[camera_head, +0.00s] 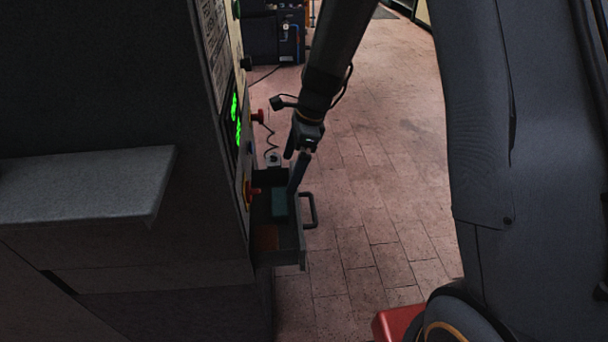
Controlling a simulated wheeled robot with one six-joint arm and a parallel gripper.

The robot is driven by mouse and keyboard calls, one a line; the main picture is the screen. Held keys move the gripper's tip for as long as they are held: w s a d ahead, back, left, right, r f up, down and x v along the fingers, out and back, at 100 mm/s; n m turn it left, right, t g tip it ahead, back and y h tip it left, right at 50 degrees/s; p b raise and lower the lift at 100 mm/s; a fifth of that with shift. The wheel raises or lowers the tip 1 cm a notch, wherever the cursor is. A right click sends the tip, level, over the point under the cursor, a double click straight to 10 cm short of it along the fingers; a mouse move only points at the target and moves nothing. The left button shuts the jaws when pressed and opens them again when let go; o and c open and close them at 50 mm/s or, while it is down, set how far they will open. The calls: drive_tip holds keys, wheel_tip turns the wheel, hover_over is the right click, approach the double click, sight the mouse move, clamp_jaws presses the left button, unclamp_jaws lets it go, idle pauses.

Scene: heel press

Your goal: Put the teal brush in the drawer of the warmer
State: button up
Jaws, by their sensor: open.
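The drawer (290,245) of the warmer (110,235) is pulled out, low on the machine's right side, with its dark handle (311,211) facing right. The teal brush (280,202) shows as a teal block inside the drawer's outline. My gripper (293,172) is open, pointing down just above and beside the brush, over the drawer. One finger reaches down close to the brush's right edge. I cannot tell whether it touches the brush.
An orange-brown thing (266,237) lies in the near part of the drawer. Red knobs (251,193) and a green display (236,120) are on the warmer's panel. A grey shelf (85,187) juts out at left. Brick floor (370,210) right of the drawer is clear.

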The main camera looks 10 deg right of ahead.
drive_tip(key=s+d+r+n+h, duration=0.1)
drive_tip(key=s+d+r+n, duration=0.4)
drive_tip(key=s+d+n, duration=0.3)
drive_tip(key=s+d+r+n+h, duration=0.2)
drive_tip(key=s+d+r+n, duration=0.2)
drive_tip(key=s+d+n, duration=0.4)
drive_tip(key=s+d, duration=0.2)
drive_tip(key=s, duration=0.4)
drive_tip(key=shift+s+d+r+n, duration=0.2)
drive_tip(key=shift+s+r+n, duration=0.1)
drive_tip(key=shift+r, duration=0.1)
